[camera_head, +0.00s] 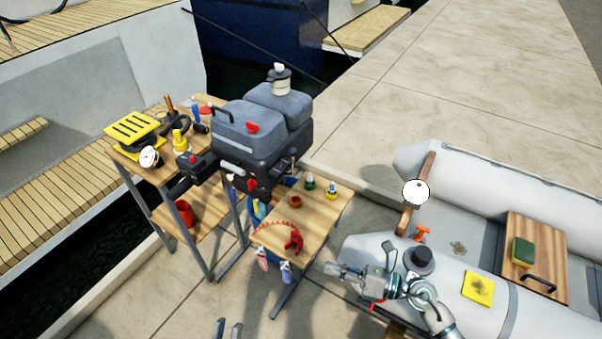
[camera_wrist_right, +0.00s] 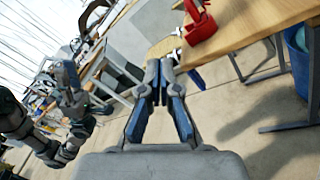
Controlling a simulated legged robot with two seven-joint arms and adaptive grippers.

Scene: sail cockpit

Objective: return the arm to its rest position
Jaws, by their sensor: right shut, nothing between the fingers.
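My right gripper (camera_head: 336,269) reaches in from the lower right, over the paved ground just right of the small wooden table. In the right wrist view its fingertips (camera_wrist_right: 161,70) meet, with nothing between them. The two fingertips of my left gripper (camera_head: 228,329) show at the bottom edge, apart and empty; the rest of it is out of the picture.
A wooden side table (camera_head: 325,208) holds a red clamp (camera_head: 294,241) and small bottles. The outboard motor (camera_head: 262,130) stands beside it. A grey inflatable boat (camera_head: 370,250) lies at right. Paved ground (camera_head: 335,310) is open between.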

